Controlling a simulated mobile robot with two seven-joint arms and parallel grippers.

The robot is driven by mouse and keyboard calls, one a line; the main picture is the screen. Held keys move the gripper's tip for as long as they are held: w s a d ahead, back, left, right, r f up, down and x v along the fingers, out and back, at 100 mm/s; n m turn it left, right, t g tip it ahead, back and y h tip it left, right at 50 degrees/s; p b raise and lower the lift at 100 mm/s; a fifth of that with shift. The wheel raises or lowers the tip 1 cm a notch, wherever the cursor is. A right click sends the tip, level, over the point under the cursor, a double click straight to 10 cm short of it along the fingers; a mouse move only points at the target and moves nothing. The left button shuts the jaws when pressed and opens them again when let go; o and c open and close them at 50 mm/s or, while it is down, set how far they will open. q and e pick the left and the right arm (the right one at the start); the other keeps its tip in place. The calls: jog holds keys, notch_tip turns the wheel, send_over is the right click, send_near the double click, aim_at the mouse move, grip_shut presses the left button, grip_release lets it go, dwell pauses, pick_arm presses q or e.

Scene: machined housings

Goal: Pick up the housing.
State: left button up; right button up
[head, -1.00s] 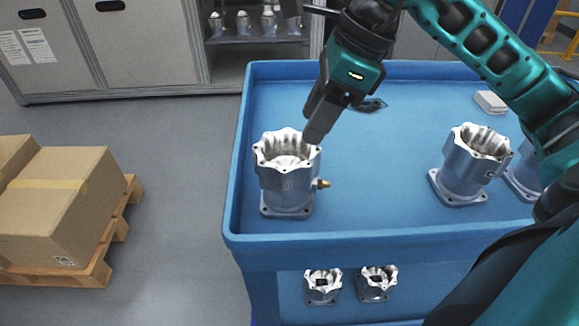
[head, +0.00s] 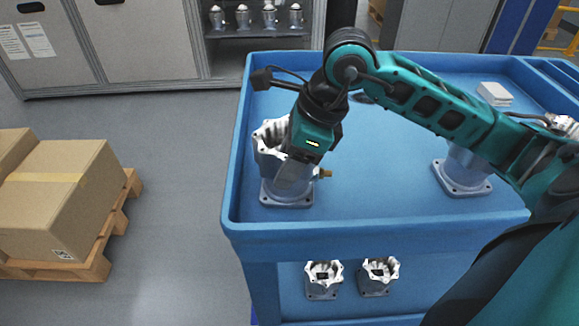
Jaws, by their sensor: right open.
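The housing (head: 287,194) is a silver machined part with a scalloped top rim, a square base flange and a brass fitting on its right side. It stands upright at the left front of the blue cart's top tray (head: 380,232) in the head view. My right gripper (head: 292,178) is over the housing's rim and in front of its upper body, pointing down. The gripper hides the right part of the rim. I cannot tell whether a finger touches the housing. My left gripper is not in view.
Another housing (head: 462,180) stands to the right on the tray, partly behind my right arm. A white block (head: 494,94) lies at the back right. Two housings (head: 323,280) sit on the lower shelf. Cardboard boxes (head: 62,200) on a pallet stand left. The tray's middle is clear.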

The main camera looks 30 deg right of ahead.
grip_shut()
dwell(0.4)
dwell(0.9)
